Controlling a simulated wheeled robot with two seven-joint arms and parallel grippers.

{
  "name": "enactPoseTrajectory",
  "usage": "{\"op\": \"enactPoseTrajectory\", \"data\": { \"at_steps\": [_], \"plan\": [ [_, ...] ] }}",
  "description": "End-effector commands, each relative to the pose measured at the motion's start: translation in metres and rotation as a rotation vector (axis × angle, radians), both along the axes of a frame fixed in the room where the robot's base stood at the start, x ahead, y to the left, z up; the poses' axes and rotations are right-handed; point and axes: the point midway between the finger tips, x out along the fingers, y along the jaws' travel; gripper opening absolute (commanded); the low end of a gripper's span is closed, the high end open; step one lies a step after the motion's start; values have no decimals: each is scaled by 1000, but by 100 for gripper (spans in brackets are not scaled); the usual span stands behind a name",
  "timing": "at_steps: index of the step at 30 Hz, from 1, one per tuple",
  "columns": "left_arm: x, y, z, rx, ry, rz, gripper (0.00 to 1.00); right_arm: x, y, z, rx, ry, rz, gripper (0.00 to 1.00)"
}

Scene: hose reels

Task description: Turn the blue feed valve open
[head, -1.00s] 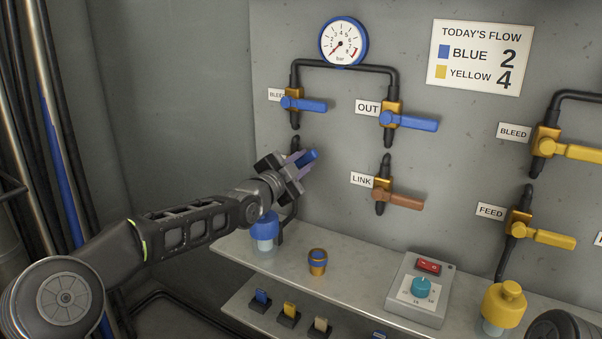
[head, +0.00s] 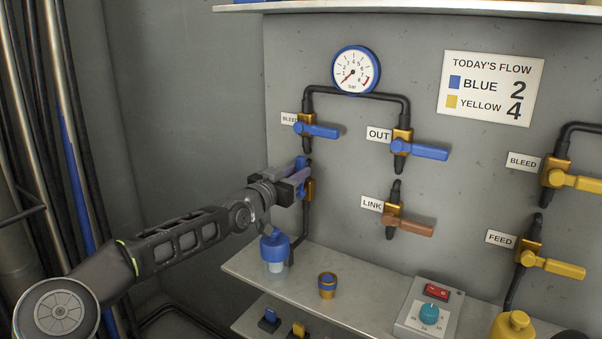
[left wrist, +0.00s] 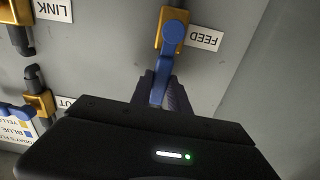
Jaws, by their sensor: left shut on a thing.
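The blue feed valve has a brass body (head: 309,189) on the black pipe at the left of the panel. Its blue handle (head: 301,163) points up, roughly in line with the pipe. My left gripper (head: 299,176) is shut on this handle. In the left wrist view, which is upside down, the handle (left wrist: 159,88) runs from its blue hub down between my left gripper's fingers (left wrist: 162,92). The FEED label (left wrist: 203,37) stands beside the brass body. My right gripper is not in view.
Blue BLEED (head: 318,130) and OUT (head: 420,150) handles point right, as does the copper LINK handle (head: 410,226). A shelf (head: 345,303) below carries a blue-capped jar (head: 275,252), a small brass-and-blue cup (head: 327,286) and a switch box (head: 430,308). The gauge (head: 355,70) reads near zero.

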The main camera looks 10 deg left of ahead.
Motion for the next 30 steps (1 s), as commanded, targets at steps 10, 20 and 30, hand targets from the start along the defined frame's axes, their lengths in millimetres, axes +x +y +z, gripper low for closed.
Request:
{"op": "enactPoseTrajectory", "data": {
  "at_steps": [10,20,30],
  "plan": [
    [2,5,-1,-50,20,3,0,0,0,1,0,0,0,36],
    [2,5,-1,-50,21,3,27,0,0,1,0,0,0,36],
    [1,4,0,-47,19,1,44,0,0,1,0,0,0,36]
  ]
}}
